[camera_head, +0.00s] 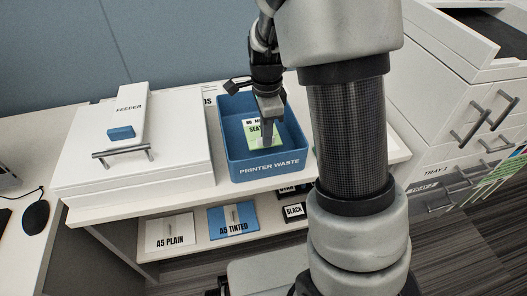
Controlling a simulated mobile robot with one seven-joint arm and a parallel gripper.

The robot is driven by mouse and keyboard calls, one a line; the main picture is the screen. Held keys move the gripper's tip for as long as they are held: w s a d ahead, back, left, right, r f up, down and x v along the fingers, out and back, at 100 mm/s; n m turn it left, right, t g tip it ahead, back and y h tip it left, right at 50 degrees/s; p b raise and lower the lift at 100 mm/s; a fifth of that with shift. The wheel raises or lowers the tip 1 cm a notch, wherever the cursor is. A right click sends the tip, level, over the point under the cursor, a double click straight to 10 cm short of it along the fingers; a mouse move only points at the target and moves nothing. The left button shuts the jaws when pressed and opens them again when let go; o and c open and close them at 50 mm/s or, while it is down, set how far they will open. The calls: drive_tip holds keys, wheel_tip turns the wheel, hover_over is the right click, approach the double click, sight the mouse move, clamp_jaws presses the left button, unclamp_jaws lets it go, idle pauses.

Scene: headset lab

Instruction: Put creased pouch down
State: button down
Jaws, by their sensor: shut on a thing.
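My gripper (268,138) points down inside the blue open bin (268,168) marked PRINTER WASTE, on the white counter. A small pouch with a white and green face and dark print (253,130) is at my fingertips, within the bin's walls. My gripper is shut on the pouch. The fingers hide part of its print. I cannot tell whether its underside touches the bin floor, and its creases are too small to make out.
A white feeder unit (85,160) with a bar handle stands left of the bin. A shelf below holds packs marked A5 PLAIN (168,233) and A5 TINTED (234,221). A white drawer cabinet (450,110) stands at right. My arm hides the middle right.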

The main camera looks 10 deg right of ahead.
drive_tip(key=shift+f+b, duration=0.75)
drive_tip(key=shift+f, duration=2.35)
drive_tip(key=shift+f, duration=0.15)
drive_tip(key=c, duration=1.9)
unclamp_jaws()
drive_tip(key=shift+o, duration=0.2)
